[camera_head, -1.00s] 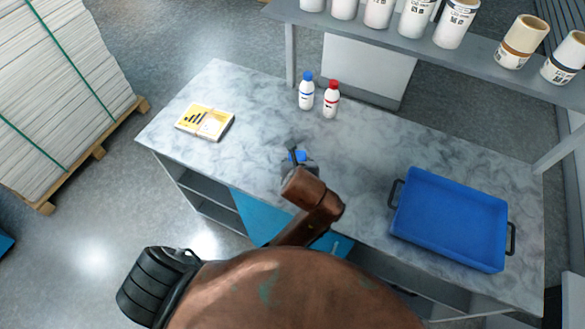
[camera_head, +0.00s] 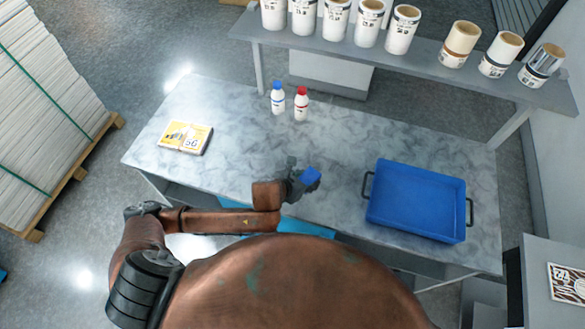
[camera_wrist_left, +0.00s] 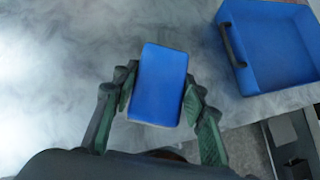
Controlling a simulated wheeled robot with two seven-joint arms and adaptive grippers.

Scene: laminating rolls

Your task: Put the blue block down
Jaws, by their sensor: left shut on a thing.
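The blue block (camera_head: 310,177) is held by my left gripper (camera_head: 301,180) over the middle front of the marble-topped table. In the left wrist view the blue block (camera_wrist_left: 158,84) sits between the two green-padded fingers of my left gripper (camera_wrist_left: 155,100), which are shut on its sides. The gap between block and tabletop is hard to judge. My right gripper is not in view.
A blue tray (camera_head: 373,207) with dark handles stands on the table (camera_head: 250,150), right of the block. A blue-capped bottle (camera_head: 278,100), a red-capped bottle (camera_head: 301,105) and a yellow box (camera_head: 185,136) stand further back and left. A shelf with rolls (camera_head: 430,65) runs behind.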

